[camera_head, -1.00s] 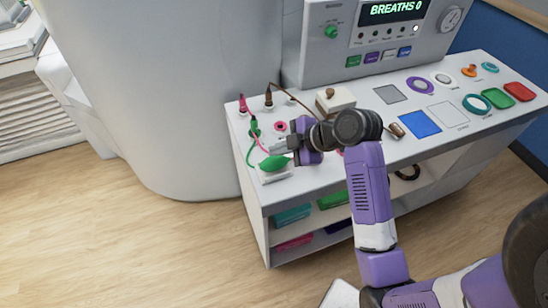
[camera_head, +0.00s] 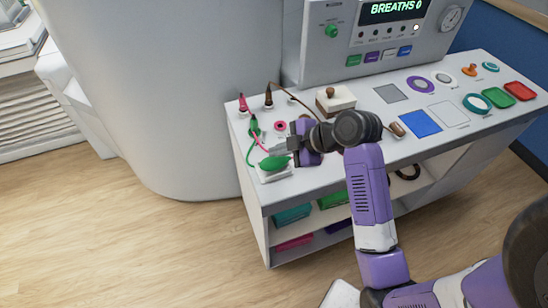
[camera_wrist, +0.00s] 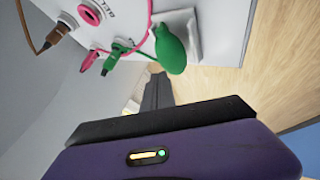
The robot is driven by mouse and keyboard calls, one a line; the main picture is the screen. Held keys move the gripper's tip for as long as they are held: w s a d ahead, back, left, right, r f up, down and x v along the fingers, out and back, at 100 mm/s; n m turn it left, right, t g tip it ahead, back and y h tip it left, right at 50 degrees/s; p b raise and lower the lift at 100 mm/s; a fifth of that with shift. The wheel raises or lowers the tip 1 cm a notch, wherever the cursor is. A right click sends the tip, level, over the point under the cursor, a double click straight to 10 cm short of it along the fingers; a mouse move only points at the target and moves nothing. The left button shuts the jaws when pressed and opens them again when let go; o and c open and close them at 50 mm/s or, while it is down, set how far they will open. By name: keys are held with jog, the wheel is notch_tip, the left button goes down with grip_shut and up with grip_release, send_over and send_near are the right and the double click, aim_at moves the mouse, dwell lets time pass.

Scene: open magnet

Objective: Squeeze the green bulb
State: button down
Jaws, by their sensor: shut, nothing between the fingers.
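The green bulb (camera_head: 274,163) lies on a small white base at the left front of the white counter, with a green tube running from it. In the wrist view the bulb (camera_wrist: 171,50) hangs clear in sight just beyond the fingertips. My gripper (camera_head: 281,148) is beside the bulb, at its upper right in the head view. The fingers (camera_wrist: 157,82) are shut and empty, and the bulb is not between them. The wrist view shows a small offset between fingertips and bulb; whether they touch I cannot tell.
Pink and green plugs (camera_head: 253,124) with cables stand close behind the bulb. The panel display (camera_head: 393,9) reads BREATHS 0. Coloured pads and rings fill the counter's right side.

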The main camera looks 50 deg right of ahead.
aim_at(277, 160)
jog(key=shift+f+b, duration=0.5)
jog(key=shift+f, duration=0.35)
dwell(1.1)
jog(key=shift+r, duration=0.15)
jog(key=shift+r+p, duration=1.05)
jog(key=shift+p, duration=0.05)
jog(key=shift+r+p, duration=2.2)
jog(key=shift+r, duration=0.35)
